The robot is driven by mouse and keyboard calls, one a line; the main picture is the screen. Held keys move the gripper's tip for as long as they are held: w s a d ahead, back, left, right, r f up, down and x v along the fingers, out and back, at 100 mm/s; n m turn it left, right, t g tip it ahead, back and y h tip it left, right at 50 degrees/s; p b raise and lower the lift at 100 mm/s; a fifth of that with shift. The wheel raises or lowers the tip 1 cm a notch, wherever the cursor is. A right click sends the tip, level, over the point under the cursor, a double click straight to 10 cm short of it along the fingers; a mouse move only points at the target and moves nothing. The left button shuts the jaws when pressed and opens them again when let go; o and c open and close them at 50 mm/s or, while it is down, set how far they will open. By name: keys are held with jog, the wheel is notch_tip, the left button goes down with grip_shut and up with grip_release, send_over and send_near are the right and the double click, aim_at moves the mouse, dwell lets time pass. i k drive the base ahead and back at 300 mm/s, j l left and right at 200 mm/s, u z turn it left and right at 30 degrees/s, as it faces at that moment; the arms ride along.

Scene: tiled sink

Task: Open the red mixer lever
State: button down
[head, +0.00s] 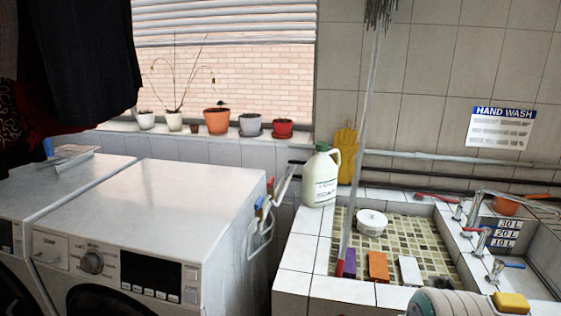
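A long red lever (437,198) sticks out to the left from a metal tap (458,210) at the back of the tiled sink's right wall. A second metal tap (481,240) stands nearer along the same wall, with a small lever whose colour is hard to tell. A third tap (496,270), nearest, has a blue lever (513,266). The levers are small here, and I cannot tell whether the red one is open or closed.
A yellow sponge (511,302) is at front right. A washing machine (150,235) stands left.

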aim_at(485, 230)
jog(key=z, duration=0.95)
